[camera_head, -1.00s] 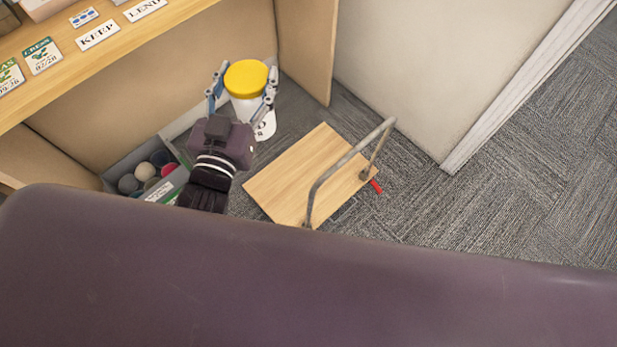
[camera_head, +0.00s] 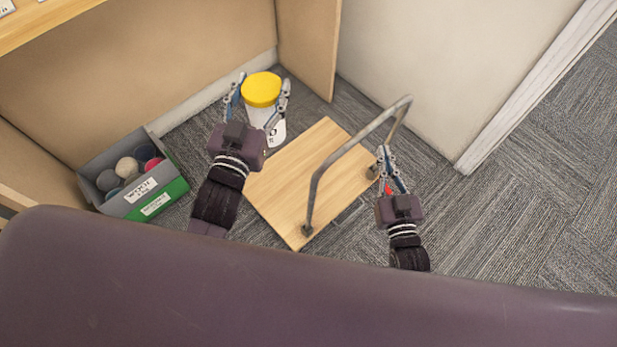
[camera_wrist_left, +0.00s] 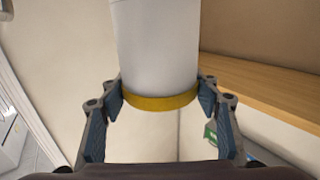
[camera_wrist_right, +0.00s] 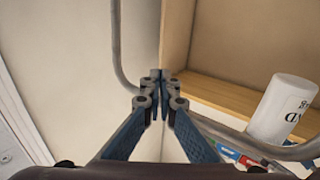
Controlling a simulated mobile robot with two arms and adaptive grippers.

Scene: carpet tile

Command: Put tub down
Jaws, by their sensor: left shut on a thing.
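The tub (camera_head: 262,112) is white with a yellow lid (camera_head: 262,88) and stands upright at the far left corner of the trolley. My left gripper (camera_head: 263,80) has a finger on each side of it and is shut on it near the lid. The tub also shows in the left wrist view (camera_wrist_left: 160,45) and, with part of its lettering, in the right wrist view (camera_wrist_right: 283,108). The tub's base is partly hidden, so I cannot tell whether it touches the carpet. My right gripper (camera_head: 384,150) is shut and empty, beside the trolley handle's right end.
The flat wooden trolley (camera_head: 285,190) has a raised metal handle (camera_head: 345,150). A grey and green bin (camera_head: 140,205) of balls stands at the left. Panels and a wall (camera_head: 440,70) close off the back. Open carpet (camera_head: 520,210) lies at the right.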

